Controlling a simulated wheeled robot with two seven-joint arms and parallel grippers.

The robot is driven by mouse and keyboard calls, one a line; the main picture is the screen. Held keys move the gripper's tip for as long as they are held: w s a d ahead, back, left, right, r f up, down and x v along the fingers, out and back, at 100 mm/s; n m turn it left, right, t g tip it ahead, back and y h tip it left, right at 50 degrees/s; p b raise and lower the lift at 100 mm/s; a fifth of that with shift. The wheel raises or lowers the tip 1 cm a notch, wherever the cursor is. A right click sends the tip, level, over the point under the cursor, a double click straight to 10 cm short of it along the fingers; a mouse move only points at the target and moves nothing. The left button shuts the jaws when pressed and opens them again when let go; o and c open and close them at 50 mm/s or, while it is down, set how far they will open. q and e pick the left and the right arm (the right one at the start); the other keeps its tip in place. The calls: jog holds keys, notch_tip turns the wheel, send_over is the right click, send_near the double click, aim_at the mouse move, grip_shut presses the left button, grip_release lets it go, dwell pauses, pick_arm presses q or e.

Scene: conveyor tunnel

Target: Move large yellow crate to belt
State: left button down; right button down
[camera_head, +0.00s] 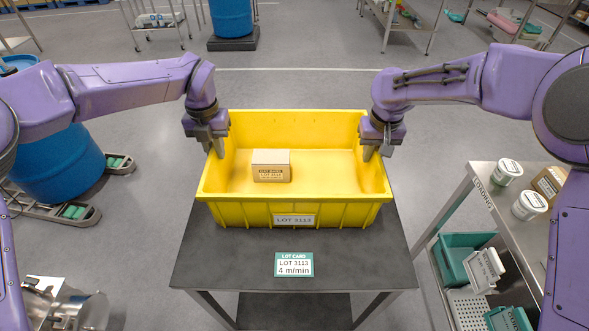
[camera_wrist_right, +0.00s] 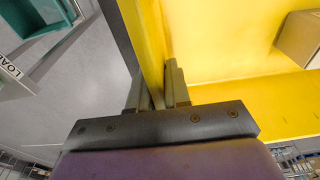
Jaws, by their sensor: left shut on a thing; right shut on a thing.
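The large yellow crate (camera_head: 285,208) stands on a dark-topped table (camera_head: 225,262) in front of me, labelled LOT 3113. A small cardboard box (camera_head: 271,166) lies inside it, left of the middle. My left gripper (camera_head: 218,152) is shut on the crate's left wall. My right gripper (camera_head: 370,155) is shut on its right wall. In the right wrist view the fingers (camera_wrist_right: 158,98) pinch the yellow wall (camera_wrist_right: 150,45) between them, with part of the box (camera_wrist_right: 297,38) at the right.
A lot card (camera_head: 294,265) reading 4 m/min lies on the table before the crate. A steel loading table (camera_head: 500,235) with white tubs (camera_head: 529,205) stands at right. Blue drums (camera_head: 62,165) stand at left and back. Open floor lies behind the crate.

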pick_arm(q)
jog(key=shift+d+r, duration=0.15)
jog(key=shift+r, duration=0.2)
pick_arm(e)
jog(key=shift+a+r, duration=0.1)
jog(key=shift+r, duration=0.2)
